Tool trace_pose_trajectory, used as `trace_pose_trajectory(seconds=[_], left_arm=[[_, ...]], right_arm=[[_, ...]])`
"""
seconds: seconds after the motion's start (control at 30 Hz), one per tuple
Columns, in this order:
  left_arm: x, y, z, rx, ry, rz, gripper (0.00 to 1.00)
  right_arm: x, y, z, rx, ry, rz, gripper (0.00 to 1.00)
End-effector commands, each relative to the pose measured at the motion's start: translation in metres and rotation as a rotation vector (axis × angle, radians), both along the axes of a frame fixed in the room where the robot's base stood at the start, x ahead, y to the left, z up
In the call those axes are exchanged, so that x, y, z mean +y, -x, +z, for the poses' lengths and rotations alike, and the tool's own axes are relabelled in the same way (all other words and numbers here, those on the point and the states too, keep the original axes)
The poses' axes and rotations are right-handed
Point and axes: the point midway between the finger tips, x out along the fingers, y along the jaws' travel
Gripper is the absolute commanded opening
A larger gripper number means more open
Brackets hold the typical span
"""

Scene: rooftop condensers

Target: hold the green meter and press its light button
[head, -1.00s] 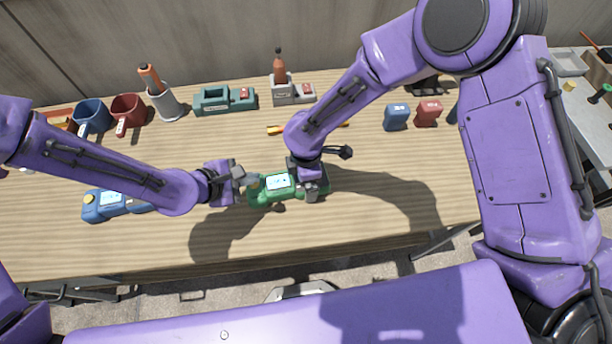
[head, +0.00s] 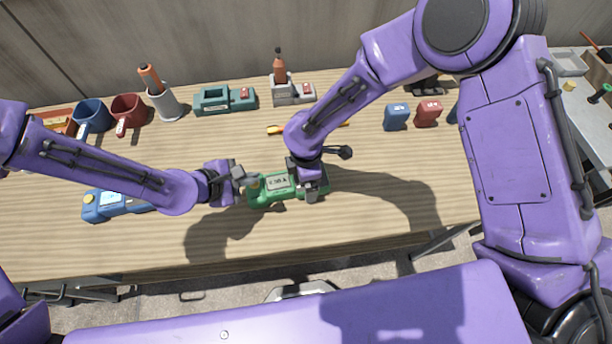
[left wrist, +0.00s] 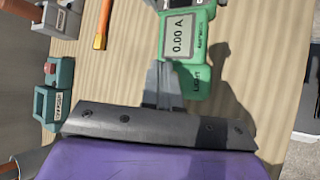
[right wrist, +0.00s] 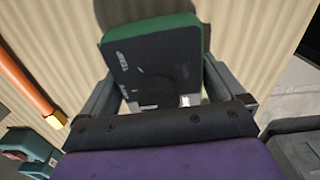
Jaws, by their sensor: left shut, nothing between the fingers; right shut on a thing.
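The green meter (head: 287,194) is at the middle of the table's near part. In the left wrist view the meter (left wrist: 201,75) shows a grey-green display (left wrist: 181,38) reading 0.00 A and the word LIGHT at its end. My right gripper (head: 312,190) is shut on the meter's right end. The right wrist view shows the meter's dark underside (right wrist: 155,60) between the fingers. My left gripper (head: 247,179) is shut and empty at the meter's left end, its tips (left wrist: 160,68) over the button area. They hide the button there, and contact cannot be told.
A blue meter (head: 105,203) lies to the left. Mugs (head: 92,112), a teal holder (head: 222,99), a grey holder (head: 290,93) and blue and red blocks (head: 397,117) stand along the back. The table front (head: 150,258) is clear.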

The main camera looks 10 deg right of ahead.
Motion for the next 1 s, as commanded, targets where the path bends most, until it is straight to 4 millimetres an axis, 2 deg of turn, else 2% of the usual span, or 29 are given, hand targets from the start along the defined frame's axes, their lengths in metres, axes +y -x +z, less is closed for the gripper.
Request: trace_pose_trajectory(seconds=[0.27, 0.73, 1.0], left_arm=[[0.0, 0.0, 0.003, -0.001, 0.0, -0.001, 0.0], [0.0, -0.001, 0.056, -0.002, 0.0, 0.0, 0.0], [0.0, 0.0, 0.061, 0.001, 0.0, 0.0, 0.0]], right_arm=[[0.0, 0.0, 0.0, -0.001, -0.001, 0.0, 0.46], [0.0, 0.0, 0.0, -0.001, -0.001, -0.001, 0.46], [0.0, 0.0, 0.0, -0.001, -0.001, -0.001, 0.46]])
